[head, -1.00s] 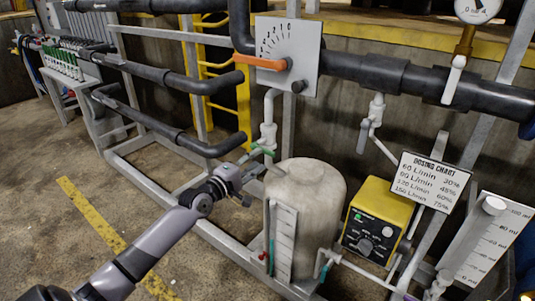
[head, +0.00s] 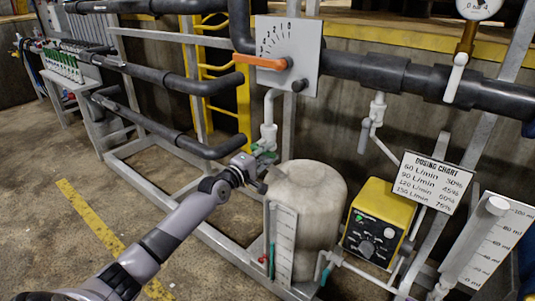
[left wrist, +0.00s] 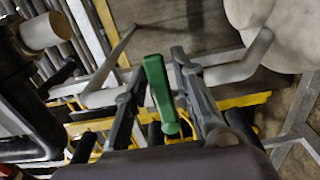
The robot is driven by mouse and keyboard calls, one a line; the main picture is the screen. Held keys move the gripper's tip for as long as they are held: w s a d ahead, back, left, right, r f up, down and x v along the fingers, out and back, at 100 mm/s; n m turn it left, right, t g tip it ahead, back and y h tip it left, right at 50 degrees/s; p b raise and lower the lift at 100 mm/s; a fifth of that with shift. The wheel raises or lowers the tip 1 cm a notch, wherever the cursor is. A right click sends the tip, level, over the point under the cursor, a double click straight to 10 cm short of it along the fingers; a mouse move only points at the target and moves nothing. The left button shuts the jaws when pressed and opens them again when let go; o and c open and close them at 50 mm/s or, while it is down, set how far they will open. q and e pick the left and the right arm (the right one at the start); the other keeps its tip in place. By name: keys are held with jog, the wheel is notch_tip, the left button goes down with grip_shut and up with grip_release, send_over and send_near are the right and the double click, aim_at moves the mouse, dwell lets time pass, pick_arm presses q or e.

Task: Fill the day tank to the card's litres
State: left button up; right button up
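The day tank, a beige rounded cylinder (head: 318,195), stands on the grey frame right of centre in the head view. A white scale (head: 285,240) with dark marks stands upright at its front; I cannot read a level. Above the tank's left side is a valve on a white pipe (head: 268,110) with a green handle (head: 265,150). My left gripper (head: 259,165) is at this handle. My right gripper is out of view.
A grey dial panel (head: 285,55) with an orange lever (head: 260,62) hangs above. A yellow dosing pump (head: 378,222), a dosing chart (head: 433,182) and a graduated gauge (head: 490,240) stand to the right. Dark pipes (head: 160,75) run at left. The floor at lower left is clear.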

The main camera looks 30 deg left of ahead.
pick_arm(q)
grip_shut()
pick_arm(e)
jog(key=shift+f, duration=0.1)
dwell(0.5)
